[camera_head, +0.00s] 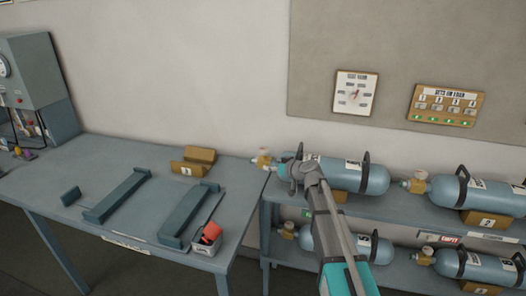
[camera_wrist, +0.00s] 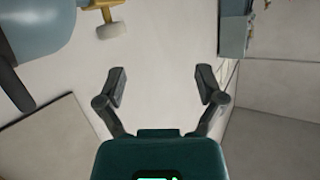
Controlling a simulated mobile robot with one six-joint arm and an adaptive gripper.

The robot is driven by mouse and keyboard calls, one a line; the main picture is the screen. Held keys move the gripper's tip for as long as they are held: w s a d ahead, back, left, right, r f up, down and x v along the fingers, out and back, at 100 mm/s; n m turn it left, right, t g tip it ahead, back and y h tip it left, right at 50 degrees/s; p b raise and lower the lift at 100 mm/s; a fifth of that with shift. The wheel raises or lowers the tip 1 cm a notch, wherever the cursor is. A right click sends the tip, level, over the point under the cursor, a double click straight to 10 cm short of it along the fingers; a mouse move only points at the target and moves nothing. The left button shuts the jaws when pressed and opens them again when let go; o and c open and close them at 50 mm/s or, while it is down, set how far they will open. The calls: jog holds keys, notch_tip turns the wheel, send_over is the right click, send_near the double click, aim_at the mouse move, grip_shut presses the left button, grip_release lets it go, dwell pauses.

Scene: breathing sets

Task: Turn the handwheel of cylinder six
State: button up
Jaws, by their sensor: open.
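Blue cylinders lie on a two-level rack at the right of the head view. The lower right cylinder (camera_head: 466,264) has a label that may read 6, but it is too small to be sure. Its brass valve and pale handwheel (camera_head: 417,257) point left. My gripper (camera_wrist: 161,72) is open and empty in the wrist view. A blue cylinder (camera_wrist: 36,25) with a brass valve and pale handwheel (camera_wrist: 111,31) lies beyond the fingers to the upper left, apart from them. In the head view my arm ends near the upper left cylinder (camera_head: 358,175), partly covering it.
Another cylinder lies upper right (camera_head: 478,193) and another lower left (camera_head: 350,246). A wall board holds a gauge chart and indicator panel (camera_head: 446,105).

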jog(key=w+a+r+m+t, duration=0.1)
jog(key=w+r+t, duration=0.3)
jog(key=w, duration=0.7)
jog(key=shift+w+a+r+t+h+b, duration=0.15)
jog(key=shift+w+r+t+h+b, duration=0.2)
jog(key=shift+t, duration=0.25)
jog(key=shift+s+f, duration=0.15)
jog(key=shift+f, duration=0.05)
jog(key=b, duration=0.9)
send_near(263, 148)
jog(key=w, duration=0.1)
jog(key=w+a, duration=0.1)
jog(key=w+f, duration=0.1)
jog(key=shift+a+f, duration=0.1)
jog(key=shift+a, duration=0.2)
jog(key=x, duration=0.3)
jog(key=p+x, duration=0.1)
jog(key=x, duration=0.3)
jog(key=shift+w+a+r, duration=0.15)
jog(key=shift+w+r, duration=0.1)
jog(key=shift+c, duration=0.3)
jog(key=c, duration=0.9)
